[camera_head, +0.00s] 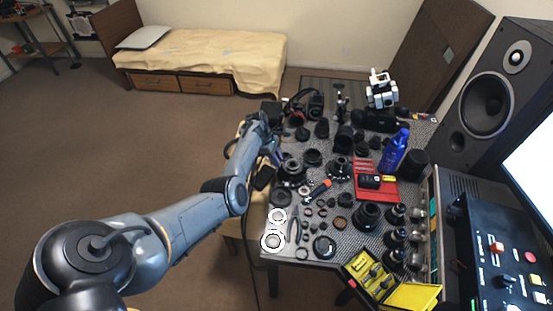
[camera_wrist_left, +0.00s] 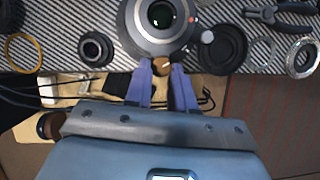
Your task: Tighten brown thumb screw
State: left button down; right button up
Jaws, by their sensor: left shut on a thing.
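The brown thumb screw (camera_wrist_left: 161,65) sits at the near rim of a dark round lens part (camera_wrist_left: 128,28) with a grey ring and a glass centre, in the left wrist view. My left gripper (camera_wrist_left: 162,73) has its two purple fingers on either side of the screw and is shut on it. In the head view my left gripper (camera_head: 277,157) is at the table's left edge, beside the lens part (camera_head: 292,169); the screw is too small to make out there. A second, pale knob (camera_wrist_left: 207,37) sticks out at the lens part's right side. My right gripper is not in view.
The patterned table (camera_head: 318,253) is crowded with lenses and rings. Pliers (camera_wrist_left: 278,13) and a black ring (camera_wrist_left: 222,46) lie right of the lens part in the wrist view. A blue bottle (camera_head: 393,152), red tray (camera_head: 385,188) and yellow case (camera_head: 408,295) stand farther right.

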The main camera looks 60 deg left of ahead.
pick_arm(q)
jog(key=shift+w+a+m+g+h+b, duration=0.15)
jog(key=shift+m+g+b, duration=0.15)
jog(key=shift+m+b, duration=0.55)
jog(key=shift+w+d+m+g+h+b, duration=0.1)
jog(key=shift+m+g+h+b, duration=0.15)
jog(key=shift+m+b, duration=0.55)
jog(key=shift+w+a+m+g+h+b, duration=0.1)
jog(key=shift+m+g+b, duration=0.35)
jog(key=shift+m, duration=0.7)
jog(key=c, duration=0.9)
grip_release()
jog(key=shift+c, duration=0.2)
